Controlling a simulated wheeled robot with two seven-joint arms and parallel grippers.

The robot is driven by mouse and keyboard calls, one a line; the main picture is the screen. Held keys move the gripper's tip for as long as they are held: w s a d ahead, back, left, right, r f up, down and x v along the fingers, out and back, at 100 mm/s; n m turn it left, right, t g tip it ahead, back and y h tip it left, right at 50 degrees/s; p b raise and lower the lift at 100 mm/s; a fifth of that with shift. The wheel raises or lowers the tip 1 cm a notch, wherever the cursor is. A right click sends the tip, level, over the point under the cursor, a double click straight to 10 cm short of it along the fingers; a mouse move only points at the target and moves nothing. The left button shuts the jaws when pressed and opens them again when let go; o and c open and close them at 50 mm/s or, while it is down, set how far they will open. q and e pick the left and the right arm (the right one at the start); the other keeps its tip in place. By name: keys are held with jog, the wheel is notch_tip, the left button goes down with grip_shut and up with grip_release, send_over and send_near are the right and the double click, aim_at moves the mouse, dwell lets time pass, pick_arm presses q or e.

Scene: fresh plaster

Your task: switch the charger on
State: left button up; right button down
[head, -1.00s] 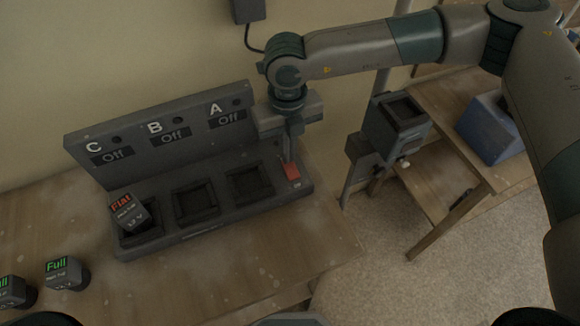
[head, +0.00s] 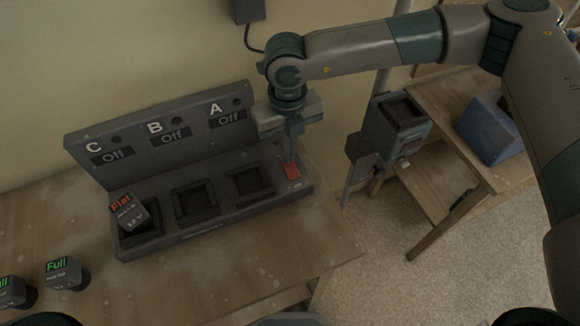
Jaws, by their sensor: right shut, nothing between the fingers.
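The dark charger (head: 150,232) stands on the wooden table, with three bays and a back panel marked C, B and A. All three displays read Off. A red switch (head: 291,172) sits at the right end of its base. A battery reading Flat (head: 128,211) sits tilted at the left bay, under C; the other two bays are empty. My right gripper (head: 290,160) points down with its fingers shut and empty, the tips at the red switch's far edge. I cannot tell whether they touch it. My left gripper is not in view.
Two batteries, one reading Full (head: 66,272) and one cut off by the left edge (head: 14,292), stand on the table (head: 215,290). A second bench (head: 455,110) with a blue box (head: 490,128) and a dark socketed device (head: 398,122) on a pole are to the right.

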jog(key=shift+f+b, duration=0.9)
jog(key=shift+b, duration=0.1)
dwell(0.8)
jog(key=shift+r, duration=0.1)
jog(key=shift+r+p, duration=0.35)
jog(key=shift+r, duration=3.15)
